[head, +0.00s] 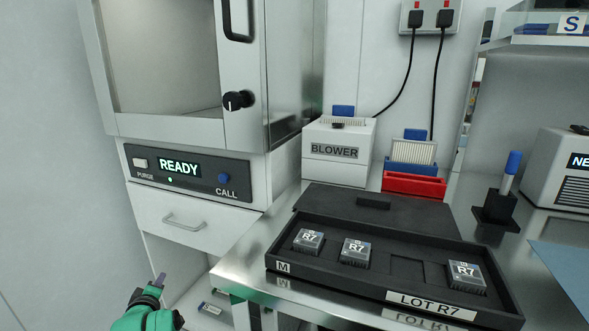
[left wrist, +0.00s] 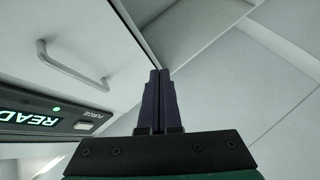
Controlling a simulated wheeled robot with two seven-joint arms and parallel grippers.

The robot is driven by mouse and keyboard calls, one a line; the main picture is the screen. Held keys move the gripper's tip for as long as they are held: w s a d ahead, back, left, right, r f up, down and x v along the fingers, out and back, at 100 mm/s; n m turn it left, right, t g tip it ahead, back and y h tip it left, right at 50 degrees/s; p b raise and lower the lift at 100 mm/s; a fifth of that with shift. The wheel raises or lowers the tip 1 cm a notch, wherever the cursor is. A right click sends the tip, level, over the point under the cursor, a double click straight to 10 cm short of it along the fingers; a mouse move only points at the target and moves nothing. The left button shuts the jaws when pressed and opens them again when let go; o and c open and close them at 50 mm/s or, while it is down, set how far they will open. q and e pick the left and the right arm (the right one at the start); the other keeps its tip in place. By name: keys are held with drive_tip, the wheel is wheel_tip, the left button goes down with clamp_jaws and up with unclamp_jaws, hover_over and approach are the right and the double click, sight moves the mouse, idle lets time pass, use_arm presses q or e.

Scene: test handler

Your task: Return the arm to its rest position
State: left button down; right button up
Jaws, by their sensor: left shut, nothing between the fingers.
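My left gripper (head: 159,281) is at the bottom left of the head view, in front of and below the handler's drawer, with green arm parts behind it. In the left wrist view its two dark fingers (left wrist: 158,100) are together with nothing between them. It is apart from the handler (head: 190,175), whose panel reads READY. The drawer handle (left wrist: 72,66) and the panel appear upside down at the left of the wrist view. My right gripper is in neither view.
A black tray (head: 328,287) marked LOT R7 holds several R7 parts on the steel bench (head: 237,263). A blower (head: 338,152), a red bin (head: 413,184) and a marker in a stand (head: 495,207) stand behind it. Plain wall and floor lie left of the handler.

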use_arm(q)
drive_tip(key=s+d+f+m+g+h, duration=0.25)
drive_tip(key=s+d+f+m, duration=0.25)
drive_tip(key=s+f, duration=0.25)
drive_tip(key=s+d+f+m+g+h, duration=0.1)
drive_tip(key=s+d+f+m+g, duration=0.35)
drive_tip(key=s+d+f, duration=0.35)
drive_tip(key=s+d+f+m+g+h, duration=0.1)
drive_tip(key=s+d+f+m+g, duration=0.2)
drive_tip(key=s, duration=0.5)
drive_tip(key=s+d+f+m+g+h, duration=0.15)
drive_tip(key=s+d+f+m, duration=0.3)
drive_tip(key=s, duration=0.45)
drive_tip(key=s+a+r+p, duration=0.1)
drive_tip(key=s+a+p, duration=0.1)
drive_tip(key=s+p, duration=0.6)
drive_tip(key=s+a+r+m+g+y+p, duration=0.1)
drive_tip(key=s+p, duration=0.7)
drive_tip(key=p, duration=0.9)
drive_tip(key=a+r, duration=0.1)
drive_tip(key=a, duration=0.1)
drive_tip(key=shift+s+a, duration=0.3)
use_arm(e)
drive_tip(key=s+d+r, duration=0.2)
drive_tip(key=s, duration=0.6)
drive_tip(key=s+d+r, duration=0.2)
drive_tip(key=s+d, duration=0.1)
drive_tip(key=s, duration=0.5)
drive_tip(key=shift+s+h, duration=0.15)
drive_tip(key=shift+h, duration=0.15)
